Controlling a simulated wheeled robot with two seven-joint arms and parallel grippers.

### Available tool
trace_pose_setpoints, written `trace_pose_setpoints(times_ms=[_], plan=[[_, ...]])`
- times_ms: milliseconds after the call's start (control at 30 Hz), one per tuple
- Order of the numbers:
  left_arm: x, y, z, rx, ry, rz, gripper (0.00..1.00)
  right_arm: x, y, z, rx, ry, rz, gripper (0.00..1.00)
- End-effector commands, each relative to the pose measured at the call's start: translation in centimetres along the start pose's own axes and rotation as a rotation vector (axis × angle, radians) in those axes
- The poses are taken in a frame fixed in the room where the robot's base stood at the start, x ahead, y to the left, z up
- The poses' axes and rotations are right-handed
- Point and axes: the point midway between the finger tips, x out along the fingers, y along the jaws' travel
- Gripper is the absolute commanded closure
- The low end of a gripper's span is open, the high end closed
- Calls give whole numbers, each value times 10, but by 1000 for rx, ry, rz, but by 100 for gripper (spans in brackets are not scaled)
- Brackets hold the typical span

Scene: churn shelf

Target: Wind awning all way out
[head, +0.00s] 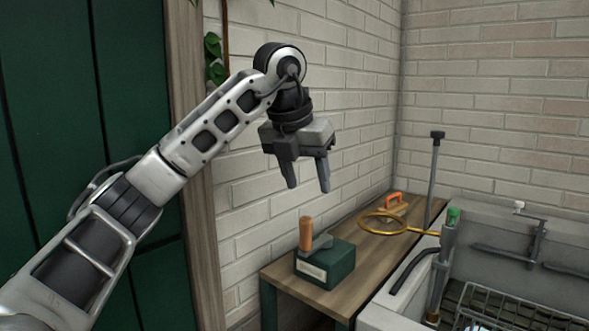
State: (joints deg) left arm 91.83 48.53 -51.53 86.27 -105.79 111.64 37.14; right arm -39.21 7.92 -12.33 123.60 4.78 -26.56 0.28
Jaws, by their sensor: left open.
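A dark green box (338,266) with a pale label sits at the near end of a wooden bench. A grey crank arm (321,243) lies on its top, with an upright wooden handle (306,234) at the arm's left end. My left gripper (308,188) is open and empty, pointing down. In the picture it hangs above the handle and box, apart from both. No awning shows in this view. My right gripper is not in view.
The wooden bench (350,293) runs along a brick wall. A brass ring (364,229) and an orange-handled tool (393,199) lie farther back. A grey sink (497,237) with a green-topped pipe (446,245) and a wire rack (515,306) stands right. A green door (130,70) is left.

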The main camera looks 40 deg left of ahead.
Motion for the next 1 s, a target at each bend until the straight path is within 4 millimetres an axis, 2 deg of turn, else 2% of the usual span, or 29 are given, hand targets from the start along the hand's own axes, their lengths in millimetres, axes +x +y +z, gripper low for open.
trace_pose_setpoints(times_ms=[100, 267, 800, 1000], plan=[[-14, 17, 2, -44, -13, 58, 50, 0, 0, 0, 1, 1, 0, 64], [-5, 22, 2, -54, -12, 72, 50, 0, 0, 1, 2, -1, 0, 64], [98, 28, 2, -51, -10, 68, 50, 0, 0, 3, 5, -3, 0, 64], [127, 29, 3, -50, -11, 67, 50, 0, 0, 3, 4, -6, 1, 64]])
